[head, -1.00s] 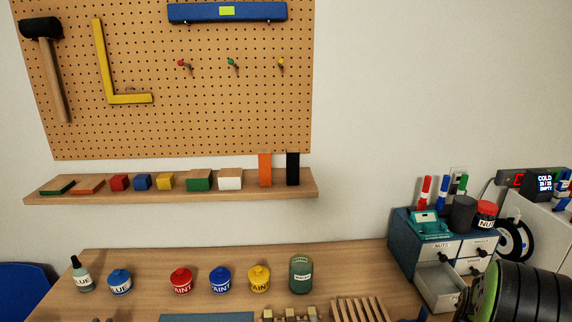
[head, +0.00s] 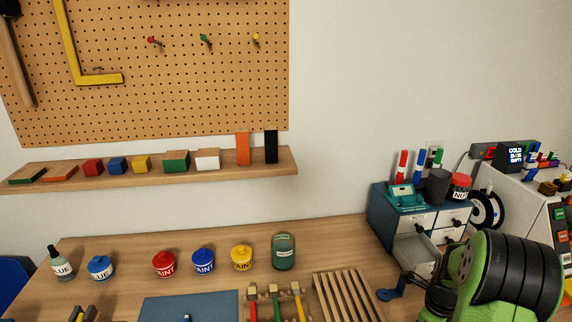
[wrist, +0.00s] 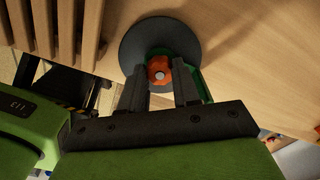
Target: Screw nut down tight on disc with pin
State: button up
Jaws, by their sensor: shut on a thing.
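In the wrist view an orange nut (wrist: 158,73) sits at the centre of a dark grey round disc (wrist: 131,46), with a light grey pin end showing in its middle. Green shows around the nut and beside the right finger. My gripper (wrist: 161,82) has one dark finger on each side of the nut and is shut on it. The nut's underside is hidden, so I cannot tell whether it touches the disc. In the head view my arm hides the gripper, and I cannot make out the nut there.
A slatted wooden rack (head: 347,296) stands on the bench, and its slats lie close left of the disc in the wrist view. A blue drawer cabinet (head: 378,214) with an open drawer (head: 416,256) stands behind my arm. Paint pots and a blue mat (head: 190,306) are further left.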

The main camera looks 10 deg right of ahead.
jog(key=o, duration=0.5)
jog(key=shift+o, duration=0.2)
